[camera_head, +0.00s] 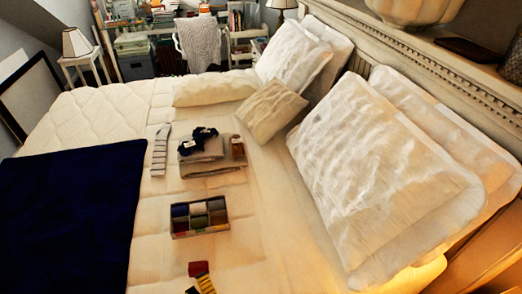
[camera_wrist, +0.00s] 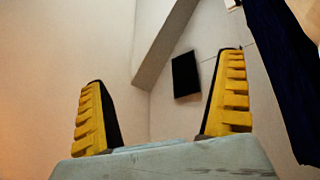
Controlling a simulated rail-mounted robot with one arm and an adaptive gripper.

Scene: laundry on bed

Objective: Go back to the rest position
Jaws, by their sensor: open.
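My gripper (camera_wrist: 165,66) shows in the wrist view, its two yellow ridged fingers with dark inner pads spread wide apart. Nothing is between the fingers. Beyond them are plain pale surfaces and a small dark rectangle (camera_wrist: 186,75). A dark blue cloth (camera_wrist: 282,75) runs down the right side of the wrist view, apart from the fingers. I cannot make out my gripper in the head view. There, the bed (camera_head: 265,240) carries a divided box (camera_head: 199,215) of rolled items, folded grey cloth (camera_head: 212,160) and a navy blanket (camera_head: 70,215).
A striped item (camera_head: 160,150) lies left of the folded cloth. A red item (camera_head: 198,268) and a yellow-and-dark striped item (camera_head: 205,284) lie at the near edge. White pillows (camera_head: 370,165) line the headboard. A lamp (camera_head: 76,42) and cluttered desk stand behind the bed.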

